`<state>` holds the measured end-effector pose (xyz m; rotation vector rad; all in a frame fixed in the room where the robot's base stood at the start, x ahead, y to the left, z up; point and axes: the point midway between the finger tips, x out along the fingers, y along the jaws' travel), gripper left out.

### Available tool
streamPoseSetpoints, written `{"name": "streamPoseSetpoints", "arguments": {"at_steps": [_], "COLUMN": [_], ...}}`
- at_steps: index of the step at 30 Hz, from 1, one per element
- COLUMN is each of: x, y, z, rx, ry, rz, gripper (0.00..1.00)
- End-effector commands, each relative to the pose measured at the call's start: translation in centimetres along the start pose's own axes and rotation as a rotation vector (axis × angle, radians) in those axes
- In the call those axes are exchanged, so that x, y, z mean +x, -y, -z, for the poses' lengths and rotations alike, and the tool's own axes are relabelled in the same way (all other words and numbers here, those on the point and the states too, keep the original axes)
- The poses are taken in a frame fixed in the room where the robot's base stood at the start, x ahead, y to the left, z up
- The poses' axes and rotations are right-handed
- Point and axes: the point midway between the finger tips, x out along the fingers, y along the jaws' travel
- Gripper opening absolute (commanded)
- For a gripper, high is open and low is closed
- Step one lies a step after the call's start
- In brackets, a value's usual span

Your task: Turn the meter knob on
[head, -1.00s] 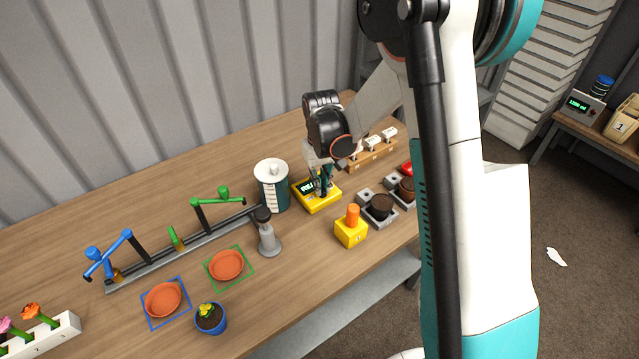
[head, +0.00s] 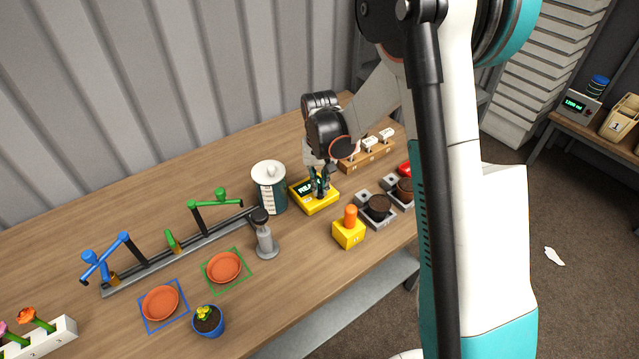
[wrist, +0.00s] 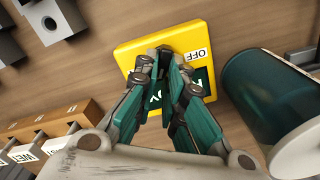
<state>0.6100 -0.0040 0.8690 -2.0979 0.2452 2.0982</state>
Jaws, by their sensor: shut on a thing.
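The meter is a yellow box (head: 318,204) with a dark display showing pale green text, partly covered, on the wooden table. In the wrist view the yellow meter (wrist: 140,50) has a white label reading OFF (wrist: 196,56). My gripper (head: 321,196) points down onto the top of the meter. In the wrist view its fingers (wrist: 168,56) are close together over the meter's face, beside the OFF label. They are shut on what appears to be the meter knob, which the fingertips hide. I cannot tell which way the knob points.
A dark green canister with a white lid (head: 269,188) stands close left of the meter. A yellow block with an orange peg (head: 348,234) is in front. Grey holders with brown pots (head: 379,207) are to the right, and a wooden rack with white tags (head: 366,156) is behind.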

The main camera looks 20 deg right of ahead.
Motion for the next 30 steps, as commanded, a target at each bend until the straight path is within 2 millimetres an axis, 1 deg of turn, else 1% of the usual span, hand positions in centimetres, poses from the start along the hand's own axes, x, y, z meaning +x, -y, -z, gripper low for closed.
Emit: {"name": "streamPoseSetpoints", "arguments": {"at_steps": [2,3,5,14,18,20,23,30], "x": [0.0,0.0,0.0,0.0,-0.6,-1.3,-3.0,-7.9], "y": [0.0,0.0,0.0,0.0,0.0,0.0,0.0,0.0], "z": [0.0,0.0,0.0,0.0,0.0,0.0,0.0,0.0], "rx": [0.0,0.0,-0.001,-0.001,-0.001,-0.001,-0.001,-0.001], "ry": [-0.001,-0.001,-0.001,0.0,0.0,0.0,0.0,0.0], "rz": [0.0,0.0,0.0,0.0,0.0,0.0,0.0,0.0], "gripper": [0.0,0.17,0.3,0.3,0.3,0.3,0.3,0.3]}}
